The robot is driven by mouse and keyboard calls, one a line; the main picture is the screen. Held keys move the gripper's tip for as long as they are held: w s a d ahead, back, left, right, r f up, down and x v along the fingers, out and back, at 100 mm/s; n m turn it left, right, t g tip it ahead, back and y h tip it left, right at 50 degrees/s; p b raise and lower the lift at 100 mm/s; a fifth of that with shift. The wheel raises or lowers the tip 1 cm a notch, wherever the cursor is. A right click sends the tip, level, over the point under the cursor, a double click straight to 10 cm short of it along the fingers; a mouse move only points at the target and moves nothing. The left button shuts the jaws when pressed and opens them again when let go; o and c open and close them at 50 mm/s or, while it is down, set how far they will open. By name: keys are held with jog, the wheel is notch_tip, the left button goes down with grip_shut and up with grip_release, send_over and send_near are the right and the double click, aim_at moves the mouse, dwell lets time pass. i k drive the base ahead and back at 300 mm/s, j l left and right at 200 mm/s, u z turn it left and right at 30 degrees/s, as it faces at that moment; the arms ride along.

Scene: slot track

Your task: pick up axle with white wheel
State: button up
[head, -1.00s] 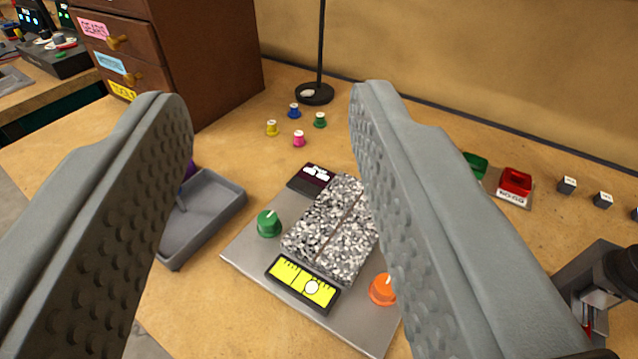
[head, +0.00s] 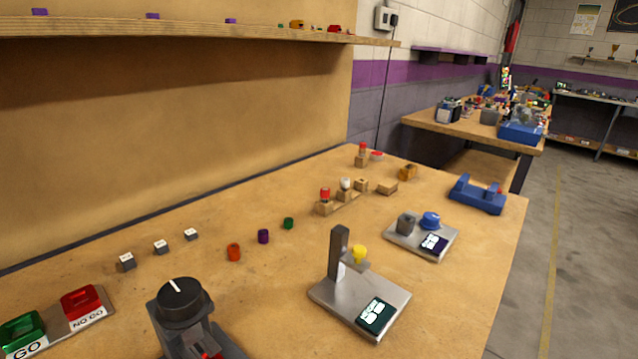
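A small piece with a white top (head: 345,184), which looks like the axle with the white wheel, stands upright in a stepped wooden stand (head: 335,206) on the bench right of centre. A similar piece with a red top (head: 325,193) stands beside it, on the left. The lower parts of both are too small to make out. My gripper does not show in this view.
Closer stand a device with a black knob (head: 182,302) and a metal plate with a grey post (head: 339,250). A plate with a blue knob (head: 430,220) and a blue tool (head: 478,194) are to the right. Small coloured cylinders lie left of the stand. A shelf (head: 200,22) runs above.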

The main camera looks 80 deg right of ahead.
aim_at(345, 181)
jog(key=z, duration=2.3)
